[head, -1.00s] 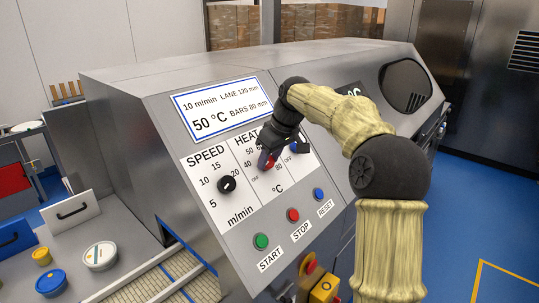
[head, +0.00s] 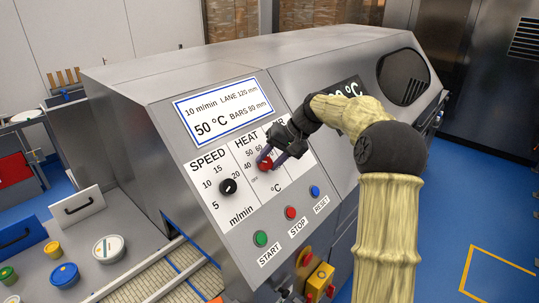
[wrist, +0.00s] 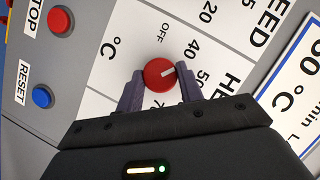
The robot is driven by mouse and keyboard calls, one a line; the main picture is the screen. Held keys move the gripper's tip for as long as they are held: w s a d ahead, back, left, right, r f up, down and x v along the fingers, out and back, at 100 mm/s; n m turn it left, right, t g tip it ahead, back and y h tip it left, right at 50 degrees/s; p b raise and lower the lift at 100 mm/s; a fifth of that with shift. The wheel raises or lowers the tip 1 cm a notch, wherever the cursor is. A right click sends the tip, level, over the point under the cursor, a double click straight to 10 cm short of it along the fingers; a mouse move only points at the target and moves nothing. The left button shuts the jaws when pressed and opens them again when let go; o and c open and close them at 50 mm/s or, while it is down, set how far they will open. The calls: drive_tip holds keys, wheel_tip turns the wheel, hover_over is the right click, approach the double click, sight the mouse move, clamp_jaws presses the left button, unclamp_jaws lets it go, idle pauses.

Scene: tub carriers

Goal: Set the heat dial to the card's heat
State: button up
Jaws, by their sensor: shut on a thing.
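The card (head: 222,108) on the sloping machine panel reads 50 °C, 10 m/min, lane 120 mm and bars 80 mm. The red heat dial (head: 265,164) sits under the word HEAT; it also shows in the wrist view (wrist: 155,77). Its white pointer line aims between 40 and 50, closer to 50. My gripper (wrist: 160,82) is shut on the dial, one finger on each side. In the head view my gripper (head: 272,154) hides part of the heat scale and the control right of it.
The black speed dial (head: 228,187) is to the left. Green START (head: 260,239), red STOP (head: 291,212) and blue RESET (head: 314,191) buttons sit below. A dark display (head: 350,92) is partly behind my arm. Tubs and a conveyor (head: 150,272) lie at lower left.

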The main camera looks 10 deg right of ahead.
drive_tip(key=m+y, duration=0.1)
drive_tip(key=m, duration=0.2)
drive_tip(key=m+t+y, duration=0.1)
drive_tip(key=m, duration=0.2)
drive_tip(key=shift+d+f+y, duration=0.1)
drive_tip(key=shift+d+y, duration=0.05)
drive_tip(key=shift+y, duration=0.25)
drive_tip(key=o, duration=1)
drive_tip(key=shift+d, duration=0.1)
drive_tip(key=b+v, duration=0.3)
drive_tip(key=v, duration=1.4)
drive_tip(key=shift+s, duration=0.25)
